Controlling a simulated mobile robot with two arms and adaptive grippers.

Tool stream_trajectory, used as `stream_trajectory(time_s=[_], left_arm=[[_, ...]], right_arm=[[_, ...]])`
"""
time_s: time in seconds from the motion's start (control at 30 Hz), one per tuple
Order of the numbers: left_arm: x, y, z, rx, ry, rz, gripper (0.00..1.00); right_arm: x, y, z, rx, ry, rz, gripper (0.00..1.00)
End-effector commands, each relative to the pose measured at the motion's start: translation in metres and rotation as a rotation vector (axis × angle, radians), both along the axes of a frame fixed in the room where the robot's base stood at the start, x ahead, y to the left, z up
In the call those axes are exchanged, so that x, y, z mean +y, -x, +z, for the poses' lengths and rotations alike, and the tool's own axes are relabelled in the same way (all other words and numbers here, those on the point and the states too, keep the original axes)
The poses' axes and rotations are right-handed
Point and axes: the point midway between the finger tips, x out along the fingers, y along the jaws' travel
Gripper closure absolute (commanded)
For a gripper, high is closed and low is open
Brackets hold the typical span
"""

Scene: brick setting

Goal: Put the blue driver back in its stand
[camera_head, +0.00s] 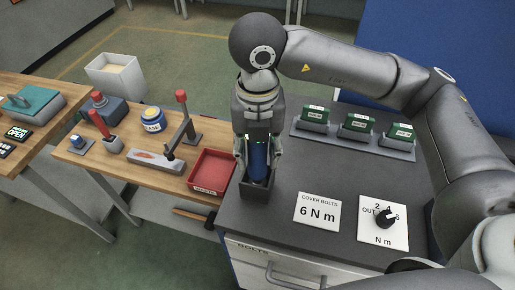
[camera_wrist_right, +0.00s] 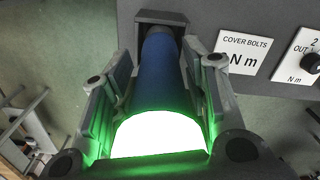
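The blue driver (camera_head: 259,156) stands upright in its dark stand (camera_head: 257,191) at the left edge of the dark grey bench top. My right gripper (camera_head: 258,150) points down over it, with one finger on each side of the driver. In the right wrist view the blue driver (camera_wrist_right: 160,75) runs between the fingers (camera_wrist_right: 158,85) into the dark stand (camera_wrist_right: 162,17). Narrow gaps seem to show between fingers and driver, so the gripper looks open around it. The driver's lower end is hidden in the stand. My left gripper is not in view.
A "COVER BOLTS 6 N m" card (camera_head: 317,211) and a dial plate (camera_head: 383,222) lie right of the stand. Several green boxes sit in a grey rack (camera_head: 352,139) behind. A red tray (camera_head: 212,172) is on the wooden table to the left. The bench middle is clear.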

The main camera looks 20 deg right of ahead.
Motion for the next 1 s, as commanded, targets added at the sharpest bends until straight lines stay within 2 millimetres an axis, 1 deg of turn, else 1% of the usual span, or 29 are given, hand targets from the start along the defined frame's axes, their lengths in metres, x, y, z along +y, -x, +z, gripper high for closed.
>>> stream_trajectory(time_s=[0.03,0.07,0.33,0.47,0.5,0.57,0.73,0.8,1.0], left_arm=[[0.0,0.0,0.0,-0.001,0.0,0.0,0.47],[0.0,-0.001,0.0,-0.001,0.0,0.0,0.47],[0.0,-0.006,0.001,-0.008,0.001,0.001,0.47],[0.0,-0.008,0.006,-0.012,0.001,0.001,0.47],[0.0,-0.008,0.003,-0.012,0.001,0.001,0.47],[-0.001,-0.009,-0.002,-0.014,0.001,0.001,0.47],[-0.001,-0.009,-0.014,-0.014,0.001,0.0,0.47],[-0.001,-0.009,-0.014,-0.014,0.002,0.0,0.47],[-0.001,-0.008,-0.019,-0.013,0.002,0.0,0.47]], right_arm=[[0.0,0.0,0.0,0.0,0.0,0.0,0.47],[0.0,0.0,0.0,0.0,0.0,0.0,0.45],[0.0,0.0,0.0,0.001,0.0,0.0,0.45],[0.0,0.0,0.005,0.001,0.0,0.0,0.45],[0.0,-0.001,0.006,-0.001,-0.001,0.0,0.45],[0.001,-0.001,0.014,-0.003,-0.001,0.001,0.45],[0.001,-0.001,0.05,-0.007,-0.002,0.0,0.45],[0.0,-0.001,0.062,-0.005,0.0,0.0,0.45],[0.0,-0.001,0.093,-0.004,0.001,-0.001,0.45]])
